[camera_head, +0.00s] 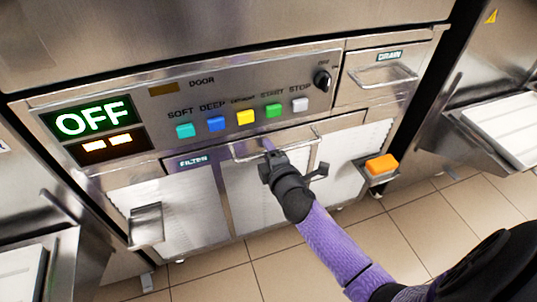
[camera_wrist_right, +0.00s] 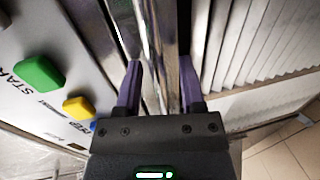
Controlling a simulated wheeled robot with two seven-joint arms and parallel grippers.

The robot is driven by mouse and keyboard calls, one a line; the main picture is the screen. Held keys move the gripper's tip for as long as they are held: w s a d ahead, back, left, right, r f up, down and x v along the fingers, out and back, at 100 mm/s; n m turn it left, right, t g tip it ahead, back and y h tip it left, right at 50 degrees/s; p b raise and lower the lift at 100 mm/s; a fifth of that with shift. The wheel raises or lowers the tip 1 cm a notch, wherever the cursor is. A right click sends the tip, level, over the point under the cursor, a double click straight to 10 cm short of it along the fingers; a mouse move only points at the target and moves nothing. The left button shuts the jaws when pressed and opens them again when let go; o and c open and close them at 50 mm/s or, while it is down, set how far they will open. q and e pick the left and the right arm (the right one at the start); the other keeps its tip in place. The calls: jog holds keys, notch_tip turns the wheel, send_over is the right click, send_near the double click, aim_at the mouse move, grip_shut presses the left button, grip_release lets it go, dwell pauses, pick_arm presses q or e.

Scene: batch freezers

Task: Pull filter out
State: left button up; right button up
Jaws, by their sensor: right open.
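The filter is a pale panel (camera_head: 262,185) behind the lower front of the steel freezer, with a "FILTER" label (camera_head: 194,161) to its upper left. A thin metal bar handle (camera_head: 305,138) runs along its top edge. My right gripper (camera_head: 269,148) is at this handle, near its middle. In the right wrist view, the purple fingers of my right gripper (camera_wrist_right: 160,82) stand apart on either side of shiny metal (camera_wrist_right: 148,50), which appears to be the handle. I cannot tell whether they touch it. My left gripper is not in view.
Above the handle is a control panel with colored buttons (camera_head: 245,117), a black knob (camera_head: 322,80) and an "OFF" display (camera_head: 93,119). A drain drawer handle (camera_head: 385,78) is at upper right. An orange block (camera_head: 381,165) on a bracket juts out on the right. Tiled floor (camera_head: 300,270) lies in front.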

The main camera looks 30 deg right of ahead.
grip_shut()
dwell(1.1)
dwell(0.3)
